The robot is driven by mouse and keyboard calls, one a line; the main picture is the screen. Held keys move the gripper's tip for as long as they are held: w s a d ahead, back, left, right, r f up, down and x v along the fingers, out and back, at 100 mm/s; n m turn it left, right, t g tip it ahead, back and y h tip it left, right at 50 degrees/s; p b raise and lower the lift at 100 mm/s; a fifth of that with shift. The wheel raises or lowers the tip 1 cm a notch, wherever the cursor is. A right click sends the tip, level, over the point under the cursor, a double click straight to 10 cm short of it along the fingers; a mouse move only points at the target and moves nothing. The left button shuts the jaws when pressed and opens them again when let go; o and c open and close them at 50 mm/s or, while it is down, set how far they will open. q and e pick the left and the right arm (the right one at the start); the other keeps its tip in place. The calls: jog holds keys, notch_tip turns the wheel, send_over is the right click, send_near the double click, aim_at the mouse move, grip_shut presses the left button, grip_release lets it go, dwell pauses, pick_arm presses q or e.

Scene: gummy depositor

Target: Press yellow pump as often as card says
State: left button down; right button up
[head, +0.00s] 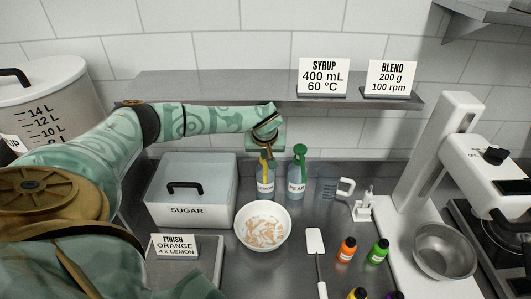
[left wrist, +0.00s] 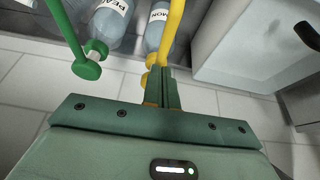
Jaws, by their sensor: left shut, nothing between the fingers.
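The lemon bottle (head: 265,184) with the yellow pump (head: 263,162) stands at the back of the counter. The left wrist view shows the yellow pump (left wrist: 172,38) and the bottle (left wrist: 159,27) beyond my fingers. My left gripper (head: 265,147) is shut and empty, pointing down right over the yellow pump's head. In the left wrist view, the shut fingertips (left wrist: 162,72) overlap the pump head; I cannot tell whether they touch it. The card (head: 174,246) at front left reads "FINISH ORANGE 4 x LEMON". My right gripper is not in view.
The pear bottle (head: 297,184) with a green pump (head: 300,153) stands close on the right. A sugar box (head: 190,212) is on the left. A white bowl (head: 263,245) with orange pieces sits in front. A shelf (head: 220,85) runs behind, above my gripper.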

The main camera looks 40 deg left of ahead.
aim_at(265, 164)
pick_arm(q)
jog(key=shift+f, duration=0.2)
jog(key=shift+s+f+b, duration=0.15)
jog(key=shift+f+b, duration=0.8)
jog(key=shift+f, duration=0.85)
jog(key=shift+r, duration=0.1)
jog(key=shift+r+p, duration=1.9)
jog(key=shift+p, duration=0.2)
